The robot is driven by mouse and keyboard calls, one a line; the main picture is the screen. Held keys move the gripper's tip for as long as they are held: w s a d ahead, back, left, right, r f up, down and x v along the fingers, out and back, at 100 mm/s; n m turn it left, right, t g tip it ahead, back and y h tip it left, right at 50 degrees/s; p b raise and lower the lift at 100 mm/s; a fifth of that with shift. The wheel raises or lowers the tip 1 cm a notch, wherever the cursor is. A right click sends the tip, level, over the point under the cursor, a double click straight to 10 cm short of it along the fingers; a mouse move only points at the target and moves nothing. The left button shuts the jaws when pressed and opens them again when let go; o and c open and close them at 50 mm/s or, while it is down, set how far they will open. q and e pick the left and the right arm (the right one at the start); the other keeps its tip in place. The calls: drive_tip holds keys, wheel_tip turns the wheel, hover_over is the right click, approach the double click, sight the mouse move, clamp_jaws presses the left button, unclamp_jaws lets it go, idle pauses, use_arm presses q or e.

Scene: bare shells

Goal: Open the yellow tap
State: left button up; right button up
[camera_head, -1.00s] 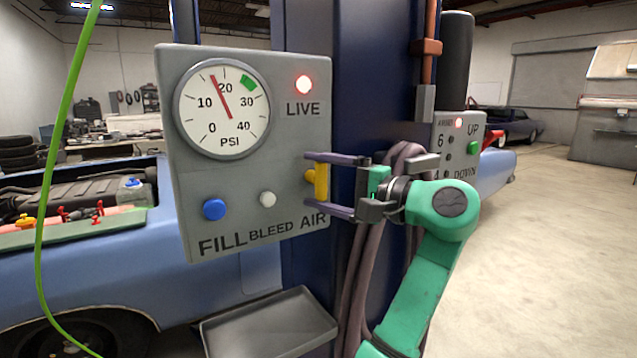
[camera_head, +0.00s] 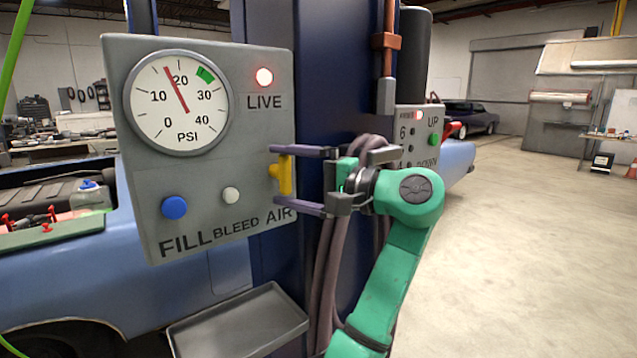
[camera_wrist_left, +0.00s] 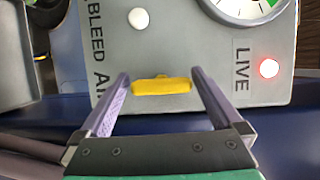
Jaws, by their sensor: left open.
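The yellow tap (camera_head: 285,176) sticks out near the right edge of the grey panel (camera_head: 200,215), above the word AIR. Its bar handle stands upright in the head view. My left gripper (camera_head: 270,175) is open, with one finger above the handle and one below it. In the left wrist view the tap (camera_wrist_left: 162,86) lies crosswise between the two open fingers (camera_wrist_left: 160,72), with small gaps at both ends. The gauge (camera_head: 179,103) needle points just below 20. My right gripper is not in view.
The panel also carries a blue FILL button (camera_head: 174,207), a white BLEED button (camera_head: 231,195) and a lit red LIVE lamp (camera_head: 264,77). Dark hoses (camera_head: 318,270) hang beside my forearm. A metal tray (camera_head: 240,325) sits below the panel. A lift control box (camera_head: 420,140) is behind.

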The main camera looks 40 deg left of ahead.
use_arm(q)
drive_tip(key=w+d+b, duration=0.1)
drive_tip(key=d, duration=1.2)
drive_tip(key=shift+w+d+b, duration=0.15)
drive_tip(key=shift+d+b, duration=0.15)
drive_tip(key=shift+d, duration=0.05)
drive_tip(key=shift+a, duration=0.1)
